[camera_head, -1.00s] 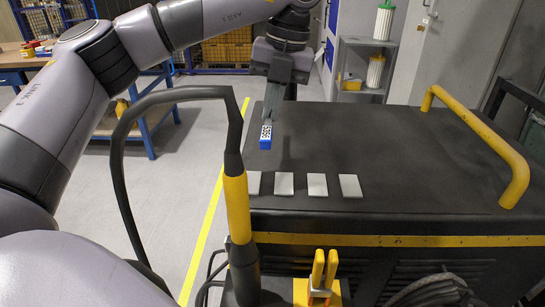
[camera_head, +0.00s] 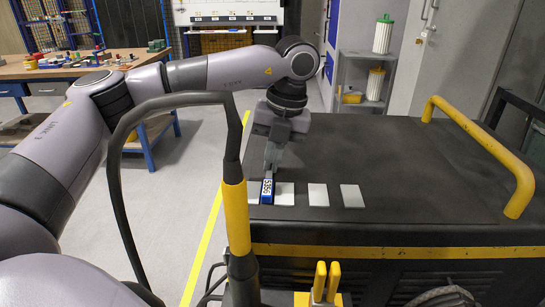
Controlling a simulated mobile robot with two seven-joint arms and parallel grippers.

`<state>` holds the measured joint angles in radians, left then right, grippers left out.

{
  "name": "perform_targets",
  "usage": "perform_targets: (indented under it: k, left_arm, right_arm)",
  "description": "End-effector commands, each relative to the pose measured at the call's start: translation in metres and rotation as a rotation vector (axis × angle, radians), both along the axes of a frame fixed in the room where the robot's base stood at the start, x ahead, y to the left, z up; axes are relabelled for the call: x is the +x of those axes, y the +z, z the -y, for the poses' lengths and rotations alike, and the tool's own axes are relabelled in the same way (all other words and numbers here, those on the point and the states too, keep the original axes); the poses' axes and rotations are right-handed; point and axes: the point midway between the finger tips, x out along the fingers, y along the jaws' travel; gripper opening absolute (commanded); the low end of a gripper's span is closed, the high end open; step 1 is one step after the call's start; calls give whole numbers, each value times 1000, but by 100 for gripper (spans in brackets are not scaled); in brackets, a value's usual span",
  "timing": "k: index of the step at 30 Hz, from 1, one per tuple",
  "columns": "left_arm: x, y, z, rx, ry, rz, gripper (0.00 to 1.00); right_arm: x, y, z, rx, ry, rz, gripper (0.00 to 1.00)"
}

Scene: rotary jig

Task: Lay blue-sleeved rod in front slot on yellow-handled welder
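The welder is a black machine with a flat dark top (camera_head: 390,150) and a yellow bar handle (camera_head: 485,140) along its right side. My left gripper (camera_head: 271,172) is over the left front of this top, fingers pointing down. It is shut on a small blue piece with a white marked face (camera_head: 267,191), which I take as the blue-sleeved rod. The piece is over the left end of a row of pale plates (camera_head: 318,195); I cannot tell whether it touches the top. No clear slot shows. My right gripper is out of view.
A yellow-and-black upright grip (camera_head: 237,215) with a looping black cable (camera_head: 117,175) stands in front of the welder's left edge. Yellow-handled pliers (camera_head: 326,282) are at the front. The middle and right of the top are clear. A workbench (camera_head: 85,75) stands back left.

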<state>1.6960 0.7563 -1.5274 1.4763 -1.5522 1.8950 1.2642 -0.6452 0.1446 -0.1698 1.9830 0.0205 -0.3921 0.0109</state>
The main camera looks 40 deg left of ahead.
Motion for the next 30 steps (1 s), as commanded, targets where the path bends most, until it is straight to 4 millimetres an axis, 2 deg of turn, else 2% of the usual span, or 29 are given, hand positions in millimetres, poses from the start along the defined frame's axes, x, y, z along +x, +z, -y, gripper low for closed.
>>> perform_targets:
  k: [1,3,11,15,17,22,27,30]
  left_arm:
    - [0,-2,0,0,0,0,6]
    - [0,-1,0,0,-1,0,28]
    - [0,-1,0,0,-1,0,28]
    - [1,6,1,0,-1,2,28]
    - [2,14,3,-1,-2,4,28]
    - [6,48,9,-2,-3,5,28]
    - [9,87,14,1,-1,4,28]
    - [10,102,17,1,-2,2,28]
  right_arm:
    - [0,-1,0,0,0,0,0]
    - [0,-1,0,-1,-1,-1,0]
    - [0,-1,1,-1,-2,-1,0]
    - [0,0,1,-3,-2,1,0]
    - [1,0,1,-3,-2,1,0]
    - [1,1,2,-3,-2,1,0]
    - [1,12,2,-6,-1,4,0]
    - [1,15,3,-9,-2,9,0]
